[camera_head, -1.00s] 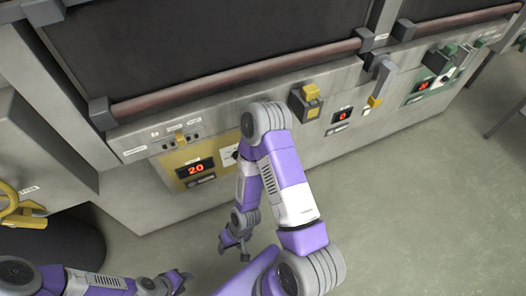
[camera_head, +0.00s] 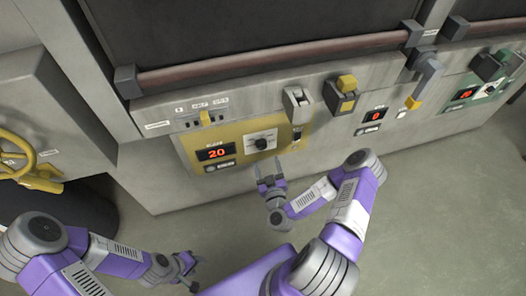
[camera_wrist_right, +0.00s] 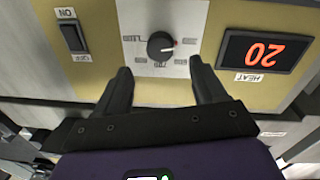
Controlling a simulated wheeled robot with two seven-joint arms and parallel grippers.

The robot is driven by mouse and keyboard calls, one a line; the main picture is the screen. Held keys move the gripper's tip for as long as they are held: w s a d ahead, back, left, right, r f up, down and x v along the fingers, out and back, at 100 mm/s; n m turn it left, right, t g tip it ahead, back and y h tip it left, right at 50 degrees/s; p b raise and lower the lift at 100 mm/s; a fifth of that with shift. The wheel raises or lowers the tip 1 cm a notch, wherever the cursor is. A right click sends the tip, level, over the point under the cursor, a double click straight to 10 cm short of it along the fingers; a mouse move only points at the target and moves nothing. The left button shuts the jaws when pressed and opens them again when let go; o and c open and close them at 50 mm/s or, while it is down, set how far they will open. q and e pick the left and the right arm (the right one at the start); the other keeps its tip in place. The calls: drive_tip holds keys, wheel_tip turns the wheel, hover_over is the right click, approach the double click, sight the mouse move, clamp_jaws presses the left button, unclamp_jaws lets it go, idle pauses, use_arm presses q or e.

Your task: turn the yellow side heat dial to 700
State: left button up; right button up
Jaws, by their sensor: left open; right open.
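The yellow side panel (camera_head: 235,132) is on the front of the machine. Its black heat dial (camera_head: 261,144) sits on a white plate right of a red display (camera_head: 215,152) reading 20. In the right wrist view the dial (camera_wrist_right: 160,45) shows a small red mark at its right side, and the heat display (camera_wrist_right: 262,52) reads 20, upside down. My right gripper (camera_head: 269,172) is open and empty just below the dial, pointing at it and apart from it. Its two fingers (camera_wrist_right: 163,85) show on either side below the dial. My left gripper (camera_head: 190,272) is open and empty, low at the left.
An on/off switch (camera_wrist_right: 73,37) is beside the dial. Another display (camera_head: 375,114) reads 0. The floor in front is clear.

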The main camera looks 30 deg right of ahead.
sight(262, 147)
drive_tip(key=b+x, duration=0.1)
drive_tip(key=x, duration=0.6)
drive_tip(key=shift+a+b, duration=0.1)
drive_tip(key=shift+b, duration=0.2)
drive_tip(key=shift+c, duration=0.4)
drive_tip(key=c, duration=1)
